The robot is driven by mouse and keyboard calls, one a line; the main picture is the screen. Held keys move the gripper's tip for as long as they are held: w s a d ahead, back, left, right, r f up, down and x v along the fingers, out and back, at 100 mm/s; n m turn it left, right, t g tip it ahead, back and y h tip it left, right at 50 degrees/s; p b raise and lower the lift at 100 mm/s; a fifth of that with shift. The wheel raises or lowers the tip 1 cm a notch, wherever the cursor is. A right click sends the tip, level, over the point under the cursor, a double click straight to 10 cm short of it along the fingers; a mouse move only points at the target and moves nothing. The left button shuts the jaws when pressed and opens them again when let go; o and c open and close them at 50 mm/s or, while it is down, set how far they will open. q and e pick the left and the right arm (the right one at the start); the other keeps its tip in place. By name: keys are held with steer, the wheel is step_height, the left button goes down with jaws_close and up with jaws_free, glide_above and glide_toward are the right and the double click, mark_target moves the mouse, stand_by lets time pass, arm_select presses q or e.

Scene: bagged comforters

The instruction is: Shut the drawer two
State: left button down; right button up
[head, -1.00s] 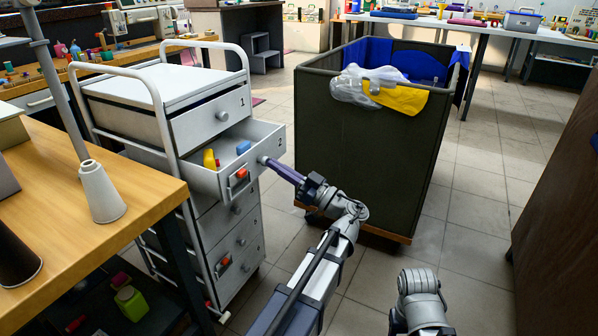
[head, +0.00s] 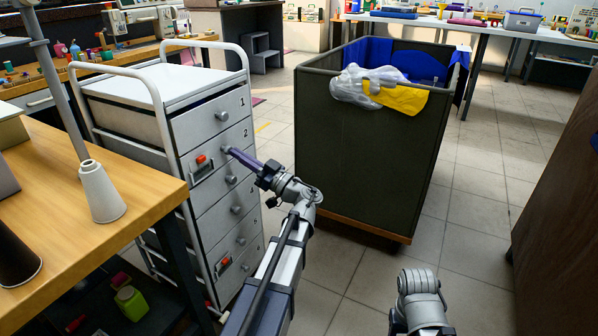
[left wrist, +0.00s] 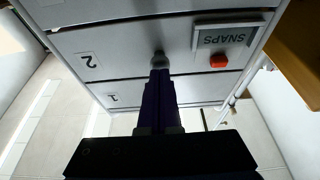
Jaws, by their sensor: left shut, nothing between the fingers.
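Drawer two (head: 215,146) is in the white rolling cabinet (head: 127,92), under drawer one (head: 200,118). Its front looks flush with the other drawer fronts, and its inside is hidden. It has a round grey knob (head: 226,149) and a label holder with a red piece (head: 202,163). In the left wrist view, drawer two (left wrist: 120,62) is upside down, and its holder reads "SNAPS" (left wrist: 222,38). My left gripper (head: 233,153) is shut and empty, with its purple fingertips (left wrist: 159,74) at the knob. My right gripper is out of view; only part of that arm shows.
A dark bin (head: 370,160) with blue, yellow and clear bags stands right of the cabinet. A wooden table (head: 110,190) with a thread cone (head: 100,195) is close on the left. Tiled floor is open at front right.

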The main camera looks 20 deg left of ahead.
arm_select(q)
steer(key=d, duration=0.6)
steer(key=shift+s, duration=0.25)
steer(key=b+v, duration=0.2)
steer(key=v, duration=0.6)
steer(key=shift+b, duration=0.4)
steer(key=shift+a, duration=0.1)
